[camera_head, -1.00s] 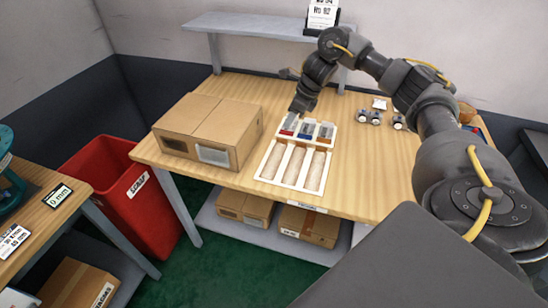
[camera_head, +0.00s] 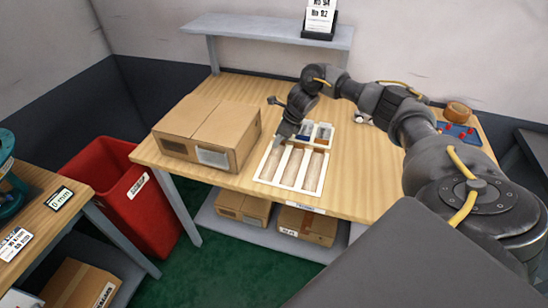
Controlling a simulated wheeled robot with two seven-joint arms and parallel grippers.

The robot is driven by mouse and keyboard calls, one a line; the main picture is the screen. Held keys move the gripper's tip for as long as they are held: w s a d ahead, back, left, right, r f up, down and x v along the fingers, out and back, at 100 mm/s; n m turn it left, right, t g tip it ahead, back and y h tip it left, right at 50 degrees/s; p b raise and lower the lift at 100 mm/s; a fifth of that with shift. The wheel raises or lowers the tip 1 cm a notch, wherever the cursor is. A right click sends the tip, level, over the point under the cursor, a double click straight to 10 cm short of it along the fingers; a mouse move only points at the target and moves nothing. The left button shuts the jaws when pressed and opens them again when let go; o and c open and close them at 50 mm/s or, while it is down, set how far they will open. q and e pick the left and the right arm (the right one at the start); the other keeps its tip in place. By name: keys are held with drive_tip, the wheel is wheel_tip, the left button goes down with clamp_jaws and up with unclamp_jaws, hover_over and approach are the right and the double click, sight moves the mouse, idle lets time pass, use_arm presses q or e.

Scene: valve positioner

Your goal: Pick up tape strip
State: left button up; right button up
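My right gripper (camera_head: 281,137) points down over the left side of a white divided tray (camera_head: 259,178) on the wooden workbench. Its fingers are small and dark, so I cannot tell whether they are open or shut or touching anything. The tray has long front compartments with beige contents and small back compartments with blue and orange-brown bits. The gripper hides the back left compartment. I cannot pick out a tape strip for certain. A brown roll, perhaps tape (camera_head: 458,111), stands at the back right. My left gripper is not in view.
A closed cardboard box (camera_head: 205,130) stands just left of the tray. A raised grey shelf (camera_head: 262,29) with a label holder (camera_head: 319,22) runs along the back. A blue pad with red parts (camera_head: 462,133) lies at the right. A red bin (camera_head: 120,200) stands left of the bench.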

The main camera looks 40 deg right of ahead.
clamp_jaws()
idle(0.4)
drive_tip(key=shift+r, duration=0.25)
wheel_tip(320, 180, up, 2)
drive_tip(key=shift+r+b, duration=0.1)
drive_tip(key=shift+b, duration=0.7)
drive_tip(key=s+a+r, duration=0.9)
drive_tip(key=a+r, duration=0.1)
drive_tip(key=a, duration=0.1)
drive_tip(key=shift+r, duration=0.15)
